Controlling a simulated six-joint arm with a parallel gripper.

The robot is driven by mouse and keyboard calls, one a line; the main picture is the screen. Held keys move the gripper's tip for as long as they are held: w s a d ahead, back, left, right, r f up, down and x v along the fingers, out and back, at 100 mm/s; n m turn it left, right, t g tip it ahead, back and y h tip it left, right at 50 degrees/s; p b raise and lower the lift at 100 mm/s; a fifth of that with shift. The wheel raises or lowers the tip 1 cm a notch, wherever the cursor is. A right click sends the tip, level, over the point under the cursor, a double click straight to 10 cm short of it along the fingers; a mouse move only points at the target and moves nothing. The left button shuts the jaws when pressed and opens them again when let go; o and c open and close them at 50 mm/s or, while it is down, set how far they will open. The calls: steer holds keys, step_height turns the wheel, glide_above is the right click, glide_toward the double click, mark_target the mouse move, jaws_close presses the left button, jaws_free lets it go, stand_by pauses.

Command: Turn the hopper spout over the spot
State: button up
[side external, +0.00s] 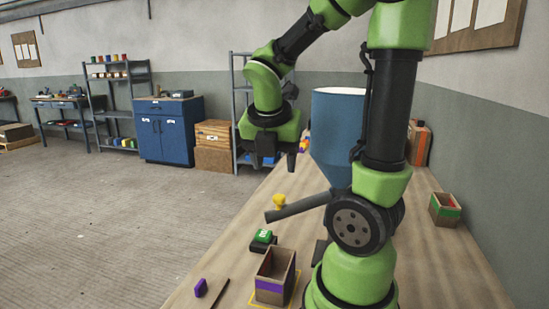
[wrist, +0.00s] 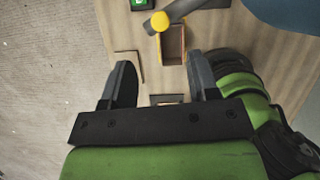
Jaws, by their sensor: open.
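The blue hopper (side external: 337,135) stands on the bench, partly hidden by my arm; its edge shows in the wrist view (wrist: 288,12). Its grey spout (side external: 300,206) points left and slopes slightly down. A yellow knob (side external: 279,201) stands up from the spout near its outer end; it shows in the wrist view (wrist: 160,21) beyond my fingers. A yellow outlined spot (side external: 292,291) is on the bench around an open box with a purple band (side external: 270,285). My gripper (side external: 276,164) is open and empty, above and apart from the knob, fingers pointing down.
A green button on a dark base (side external: 263,236) sits left of the spout. A purple block (side external: 201,288) and a dark stick (side external: 219,293) lie near the bench's left edge. A green-banded box (side external: 445,209) stands at right. An open wooden box (wrist: 174,46) shows below the knob.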

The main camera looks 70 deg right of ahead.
steer(key=shift+r, duration=0.1)
steer(key=shift+w+d, duration=0.1)
steer(key=c, duration=0.5)
steer(key=m, duration=0.1)
steer(key=w+d+m, duration=0.1)
steer(key=m+g, duration=0.1)
steer(key=m, duration=0.1)
steer(key=shift+w+d+r+y, duration=0.3)
steer(key=shift+d+r, duration=0.05)
steer(key=shift+d, duration=0.05)
jaws_close()
steer(key=w+d+f+m+g+y, duration=0.1)
steer(key=w+d+f+m+y, duration=0.2)
steer(key=m, duration=0.9)
steer(key=w+d+m+g+y, duration=0.1)
steer(key=w+d+m+y, duration=0.4)
steer(key=m, duration=0.8)
steer(key=s+a+f, duration=0.2)
steer(key=f, duration=0.3)
steer(key=s+a+f+h, duration=0.1)
steer(key=s+a+f, duration=0.1)
steer(key=f, duration=0.3)
steer(key=shift+s+a, duration=0.25)
steer(key=shift+a, duration=0.1)
